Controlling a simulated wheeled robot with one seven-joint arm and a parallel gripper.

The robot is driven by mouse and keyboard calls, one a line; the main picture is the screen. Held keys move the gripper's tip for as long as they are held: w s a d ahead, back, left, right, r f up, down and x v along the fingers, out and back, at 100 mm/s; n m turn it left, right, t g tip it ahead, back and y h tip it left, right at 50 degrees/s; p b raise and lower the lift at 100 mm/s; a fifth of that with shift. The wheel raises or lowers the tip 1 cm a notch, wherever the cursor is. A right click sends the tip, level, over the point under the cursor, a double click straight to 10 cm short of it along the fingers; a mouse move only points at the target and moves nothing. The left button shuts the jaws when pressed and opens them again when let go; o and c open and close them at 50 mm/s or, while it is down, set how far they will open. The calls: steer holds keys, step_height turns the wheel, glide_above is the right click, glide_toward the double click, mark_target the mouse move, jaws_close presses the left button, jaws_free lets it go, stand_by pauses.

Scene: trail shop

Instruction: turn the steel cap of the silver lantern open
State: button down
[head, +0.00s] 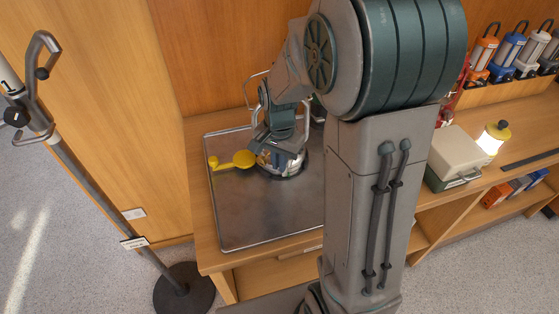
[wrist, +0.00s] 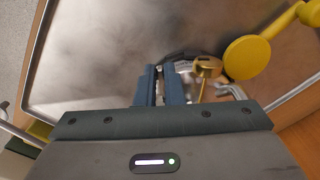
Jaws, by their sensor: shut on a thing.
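The silver lantern (head: 289,171) stands on the metal tray, mostly covered by my arm and gripper. In the wrist view only parts of it show around my fingers, with a round brass part (wrist: 208,66) to their right. My gripper (head: 277,158) reaches down onto the lantern from above. In the wrist view its two blue fingers (wrist: 166,83) are close together, shut on a small part at the lantern's top, which looks to be the steel cap. The cap is almost wholly hidden between the fingers, so I cannot tell how far it is turned.
The metal tray (head: 260,220) lies on a wooden bench. A yellow round-headed tool (head: 243,159) lies beside the lantern at left. A pale box (head: 458,157) and a lit yellow-topped lantern (head: 492,138) stand at right. A metal pole stand (head: 90,185) is at left. The tray's front is clear.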

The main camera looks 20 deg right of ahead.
steer(key=n, duration=0.2)
steer(key=d+n+b, duration=0.1)
steer(key=s+d+n, duration=0.1)
steer(key=n, duration=0.1)
steer(key=shift+n+b, duration=0.3)
steer(key=shift+b, duration=0.1)
steer(key=n, duration=0.1)
steer(key=d+n, duration=0.1)
steer(key=n, duration=0.1)
steer(key=n+b, duration=0.1)
steer(key=shift+s+d, duration=0.15)
steer(key=shift+d, duration=0.2)
steer(key=n, duration=0.1)
steer(key=d+n, duration=0.1)
steer(key=n, duration=0.2)
steer(key=shift+w+d+n+b, duration=0.25)
steer(key=shift+d+n+b, duration=0.05)
steer(key=shift+d+n, duration=0.1)
steer(key=shift+w+d+n, duration=0.2)
steer(key=shift+d+n, duration=0.05)
steer(key=shift+n, duration=0.6)
steer(key=shift+w+d+n, duration=0.2)
steer(key=shift+d+n, duration=0.05)
steer(key=shift+n, duration=0.6)
steer(key=shift+r, duration=0.1)
steer(key=c, duration=1.5)
jaws_free()
steer(key=shift+c, duration=0.2)
